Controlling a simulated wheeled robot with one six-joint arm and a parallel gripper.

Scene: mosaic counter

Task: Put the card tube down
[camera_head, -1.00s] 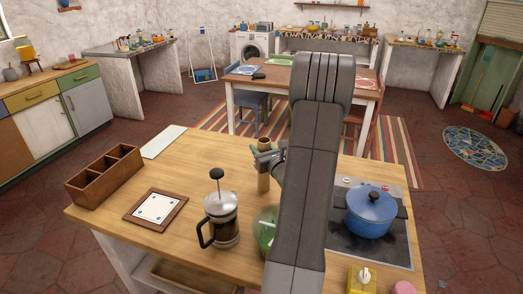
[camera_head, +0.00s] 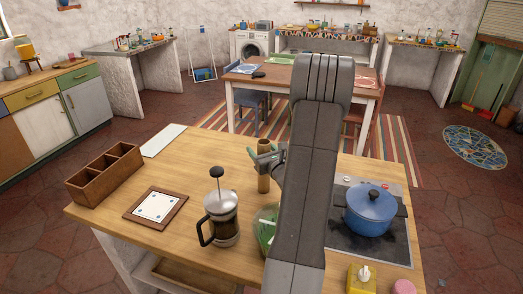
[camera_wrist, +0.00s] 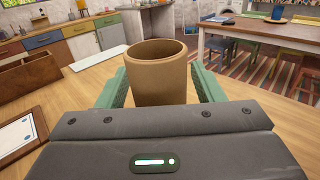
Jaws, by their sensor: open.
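The card tube (camera_head: 264,172) is a brown, hollow cylinder standing upright on the wooden counter, left of my arm in the head view. In the wrist view the tube (camera_wrist: 158,75) stands between the two green fingers, its open top facing up. My gripper (camera_head: 262,158) is open around the tube. In the wrist view my gripper's fingers (camera_wrist: 158,88) lie on either side of it; whether either one touches it I cannot tell. The tube's lower end is hidden by my gripper in the wrist view.
A French press (camera_head: 220,215) stands front left of the tube, with a green glass bowl (camera_head: 265,228) partly behind my arm. A blue pot (camera_head: 369,211) sits on the hob at right. A framed tile (camera_head: 155,206) and wooden box (camera_head: 104,173) are at left.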

